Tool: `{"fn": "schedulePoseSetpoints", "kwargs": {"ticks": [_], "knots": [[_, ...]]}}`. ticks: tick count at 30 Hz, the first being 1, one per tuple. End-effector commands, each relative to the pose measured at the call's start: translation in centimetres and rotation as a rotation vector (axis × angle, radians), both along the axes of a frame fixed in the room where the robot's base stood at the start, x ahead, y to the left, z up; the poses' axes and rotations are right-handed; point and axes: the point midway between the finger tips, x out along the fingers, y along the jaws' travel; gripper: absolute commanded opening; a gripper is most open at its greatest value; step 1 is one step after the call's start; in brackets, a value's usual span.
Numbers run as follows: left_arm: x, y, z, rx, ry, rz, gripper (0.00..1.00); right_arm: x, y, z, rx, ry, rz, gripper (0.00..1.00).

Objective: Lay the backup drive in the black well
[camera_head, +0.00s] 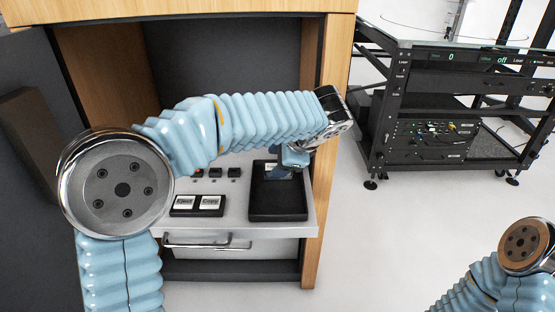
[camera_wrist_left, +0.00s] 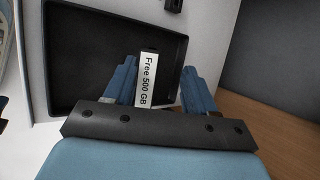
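The black well (camera_head: 262,213) is a shallow rectangular black tray at the right of the light drawer top; it fills much of the wrist view (camera_wrist_left: 70,60). In the head view my left gripper (camera_head: 289,160) is over the well's back part, with only a bit of the drive's label (camera_head: 270,167) visible. Whether the drive touches the well's floor cannot be told. My right gripper is out of view.
Two labelled buttons, Eject (camera_head: 184,202) and Copy (camera_head: 210,202), lie left of the well, with small dark switches (camera_head: 215,172) behind. A wooden cabinet side (camera_head: 317,215) stands close on the right. A black equipment rack (camera_head: 440,100) stands farther right on clear floor.

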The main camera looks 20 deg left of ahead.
Motion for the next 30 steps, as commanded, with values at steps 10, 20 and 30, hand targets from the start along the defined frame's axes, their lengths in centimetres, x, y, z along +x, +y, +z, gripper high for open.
{"fn": "schedulePoseSetpoints", "kwargs": {"ticks": [10, 20, 30], "knots": [[-0.7, -1.2, 1.9, -0.002, -0.002, -0.002, 0.55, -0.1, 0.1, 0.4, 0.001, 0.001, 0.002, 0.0], [-3.4, -5.1, 8.4, -0.001, -0.002, -0.003, 0.55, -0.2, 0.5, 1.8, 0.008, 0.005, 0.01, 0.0], [-4.7, -6.8, 11.0, 0.0, 0.0, -0.001, 0.55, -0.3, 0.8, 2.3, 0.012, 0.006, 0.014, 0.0]]}}
